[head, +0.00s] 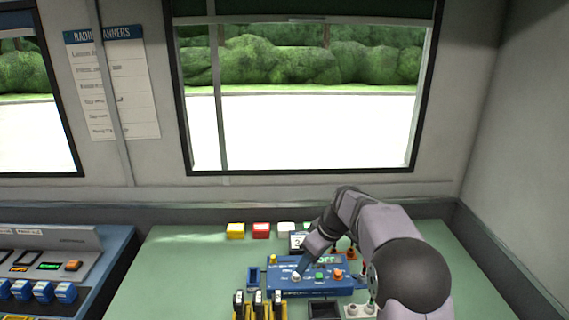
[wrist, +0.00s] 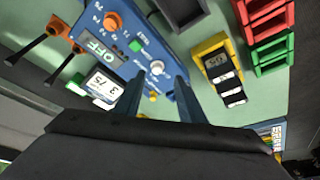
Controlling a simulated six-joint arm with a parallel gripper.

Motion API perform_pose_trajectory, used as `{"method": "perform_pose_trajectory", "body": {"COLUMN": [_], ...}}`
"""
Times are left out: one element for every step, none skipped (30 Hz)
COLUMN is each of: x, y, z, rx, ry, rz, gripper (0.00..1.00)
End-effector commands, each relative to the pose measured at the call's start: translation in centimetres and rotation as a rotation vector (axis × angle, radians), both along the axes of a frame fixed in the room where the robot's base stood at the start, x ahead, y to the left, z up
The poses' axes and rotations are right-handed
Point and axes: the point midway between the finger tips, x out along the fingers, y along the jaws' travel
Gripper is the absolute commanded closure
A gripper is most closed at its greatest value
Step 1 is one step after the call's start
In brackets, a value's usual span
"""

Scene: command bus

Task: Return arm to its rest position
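My arm reaches in from the right in the head view, bent down over the blue control box (head: 335,287). My gripper (head: 298,268) is low over the box's left part, at a pale knob (head: 296,276). In the wrist view my two fingers (wrist: 157,84) stand apart with a gap between them. The pale knob (wrist: 157,67) shows at this gap, near the fingertips; I cannot tell whether they touch it. The gripper holds nothing visible.
Yellow (head: 236,231), red (head: 261,229) and white (head: 286,229) blocks line the green table's back. A small display (wrist: 103,86) stands beside the box. Radios in yellow holders (head: 241,308) and a dark tray (head: 324,310) are in front. A blue console (head: 60,262) stands left.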

Motion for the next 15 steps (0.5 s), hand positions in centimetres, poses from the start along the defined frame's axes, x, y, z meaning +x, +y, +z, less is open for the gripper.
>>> {"method": "perform_pose_trajectory", "body": {"x": [-0.9,-1.5,-2.4,-3.2,-4.2,-5.5,-6.6,-7.8,-9.4,-10.7,-12.0,-13.8,-15.1,-16.4,-18.2], "y": [-0.1,-0.3,-0.5,-0.7,-0.8,-1.1,-1.4,-1.6,-1.9,-2.2,-2.4,-2.7,-3.0,-3.2,-3.5], "z": [0.4,0.4,0.5,0.6,0.6,0.7,0.7,0.7,0.7,0.7,0.7,0.6,0.5,0.5,0.3], "rx": [-0.003,-0.005,-0.009,-0.012,-0.015,-0.022,-0.026,-0.031,-0.038,-0.044,-0.05,-0.059,-0.066,-0.072,-0.08], "ry": [0.013,0.024,0.039,0.052,0.067,0.087,0.103,0.118,0.141,0.157,0.171,0.191,0.206,0.218,0.236], "rz": [-0.021,-0.038,-0.063,-0.085,-0.11,-0.145,-0.173,-0.203,-0.244,-0.274,-0.304,-0.346,-0.376,-0.406,-0.445], "gripper": [0.64,0.64,0.64,0.64,0.64,0.64,0.64,0.64,0.64,0.64,0.64,0.64,0.64,0.64,0.64]}}
